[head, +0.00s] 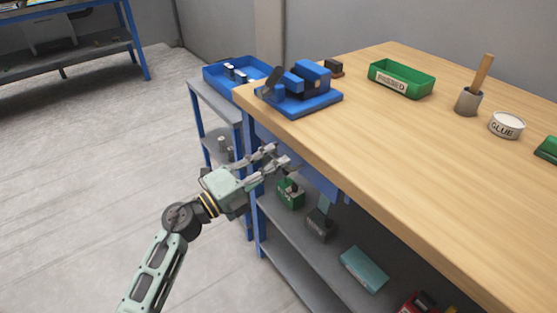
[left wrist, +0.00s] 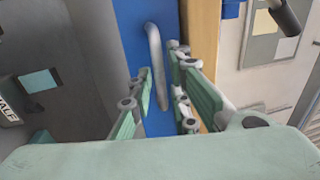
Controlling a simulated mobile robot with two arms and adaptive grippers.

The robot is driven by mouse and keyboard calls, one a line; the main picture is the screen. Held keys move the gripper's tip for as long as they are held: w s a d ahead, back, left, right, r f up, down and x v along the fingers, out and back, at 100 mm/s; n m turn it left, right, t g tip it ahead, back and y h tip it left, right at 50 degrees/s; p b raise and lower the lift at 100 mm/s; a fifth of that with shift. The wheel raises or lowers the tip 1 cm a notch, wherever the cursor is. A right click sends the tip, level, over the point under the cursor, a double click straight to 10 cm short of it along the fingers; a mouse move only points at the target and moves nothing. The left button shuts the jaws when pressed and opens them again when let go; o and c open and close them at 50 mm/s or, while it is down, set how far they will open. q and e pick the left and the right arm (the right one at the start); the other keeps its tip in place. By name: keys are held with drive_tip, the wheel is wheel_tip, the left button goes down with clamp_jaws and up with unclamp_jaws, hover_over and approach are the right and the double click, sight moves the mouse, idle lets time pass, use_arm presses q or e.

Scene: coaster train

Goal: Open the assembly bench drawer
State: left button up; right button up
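The blue drawer (head: 318,182) hangs under the wooden top of the assembly bench (head: 400,130) and looks shut. Its blue front (left wrist: 134,28) fills the middle of the left wrist view, with a grey bar handle (left wrist: 156,65) on it. My left gripper (head: 278,157) is at the drawer front, below the bench edge. In the left wrist view my left gripper (left wrist: 161,72) is open, with one finger on each side of the handle. I cannot tell whether the fingers touch it. The handle is hidden in the head view. My right gripper is not in view.
A blue fixture (head: 300,95), green tray (head: 400,80), brush cup (head: 468,100) and glue tin (head: 506,125) stand on the bench. Below is a grey shelf (head: 325,255) with several items. A side rack with a blue tray (head: 215,82) adjoins. Floor at left is clear.

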use_arm(q)
drive_tip(key=shift+x, duration=0.85)
drive_tip(key=shift+c, duration=0.5)
clamp_jaws()
